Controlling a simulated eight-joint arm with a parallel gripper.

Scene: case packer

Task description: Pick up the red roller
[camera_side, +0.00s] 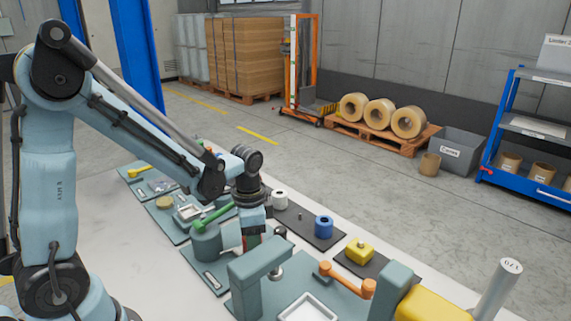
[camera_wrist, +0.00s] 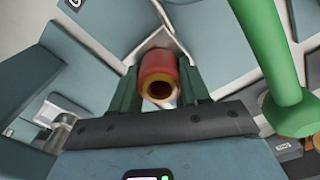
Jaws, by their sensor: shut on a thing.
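The red roller (camera_wrist: 158,66) is a short hollow cylinder with its open end facing the camera in the wrist view. My gripper (camera_wrist: 160,88) is shut on it, with one dark green finger on each side. In the side view my gripper (camera_side: 252,239) is low over the bench, just right of the teal block with the green lever. There the roller is mostly hidden behind the fingers and the fixtures. I cannot tell whether the roller still touches what is beneath it.
A green lever (camera_side: 216,215) stands close by; its rounded end (camera_wrist: 290,113) is right of the roller. A blue spool (camera_side: 323,227), a white spool (camera_side: 281,199) and a yellow block (camera_side: 359,252) stand on dark mats. An orange handle (camera_side: 348,279) and a teal frame (camera_side: 259,263) are in front.

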